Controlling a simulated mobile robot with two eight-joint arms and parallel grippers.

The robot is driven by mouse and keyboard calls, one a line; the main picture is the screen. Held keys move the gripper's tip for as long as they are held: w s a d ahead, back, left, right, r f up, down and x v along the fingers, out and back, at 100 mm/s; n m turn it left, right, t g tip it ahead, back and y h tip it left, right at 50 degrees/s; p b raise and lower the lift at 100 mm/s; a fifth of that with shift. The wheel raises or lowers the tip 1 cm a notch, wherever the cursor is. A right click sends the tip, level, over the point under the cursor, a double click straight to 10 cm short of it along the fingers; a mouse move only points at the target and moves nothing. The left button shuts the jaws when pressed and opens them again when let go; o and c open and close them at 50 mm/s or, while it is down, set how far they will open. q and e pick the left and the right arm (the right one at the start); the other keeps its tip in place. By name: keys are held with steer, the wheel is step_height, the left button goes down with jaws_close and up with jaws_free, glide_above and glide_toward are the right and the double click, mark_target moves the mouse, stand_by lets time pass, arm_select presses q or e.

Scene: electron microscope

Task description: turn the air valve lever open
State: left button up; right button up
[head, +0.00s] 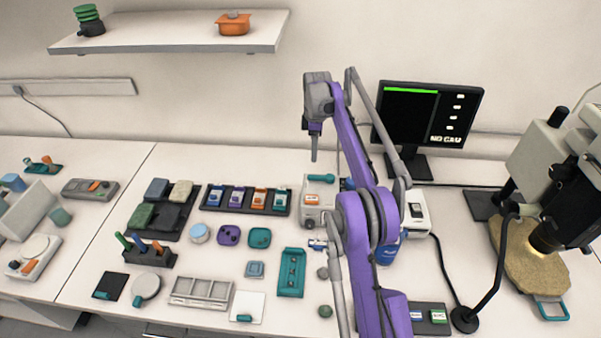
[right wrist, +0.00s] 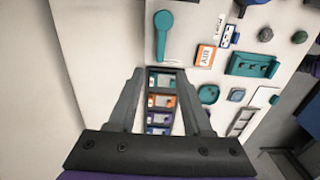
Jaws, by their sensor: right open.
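The air valve lever (head: 321,178) is a teal bar with a round end, lying crosswise on the top of a pale box (head: 311,213) in the middle of the bench. In the right wrist view the lever (right wrist: 162,38) shows just beyond the fingertips, beside an orange AIR label (right wrist: 206,55). My right gripper (head: 314,158) points down above the box in the head view. Its two fingers (right wrist: 162,75) are apart with nothing between them, and I see no contact with the lever. My left gripper is not in view.
A rack with several coloured pieces (head: 246,209) stands left of the box. A monitor (head: 428,115) is behind, and a microscope (head: 560,190) is at the right. A teal tray (head: 291,272) lies in front. My right arm hides part of the bench right of the box.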

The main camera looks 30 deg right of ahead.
mark_target(314, 176)
step_height(314, 176, down, 9)
steer(key=shift+s+d+r+b, duration=0.1)
steer(key=shift+b, duration=0.5)
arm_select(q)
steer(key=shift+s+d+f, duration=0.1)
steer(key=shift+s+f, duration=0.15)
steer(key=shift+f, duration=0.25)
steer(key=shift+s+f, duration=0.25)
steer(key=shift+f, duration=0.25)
arm_select(e)
steer(key=shift+f, duration=0.8)
steer(key=shift+c, duration=0.3)
jaws_close()
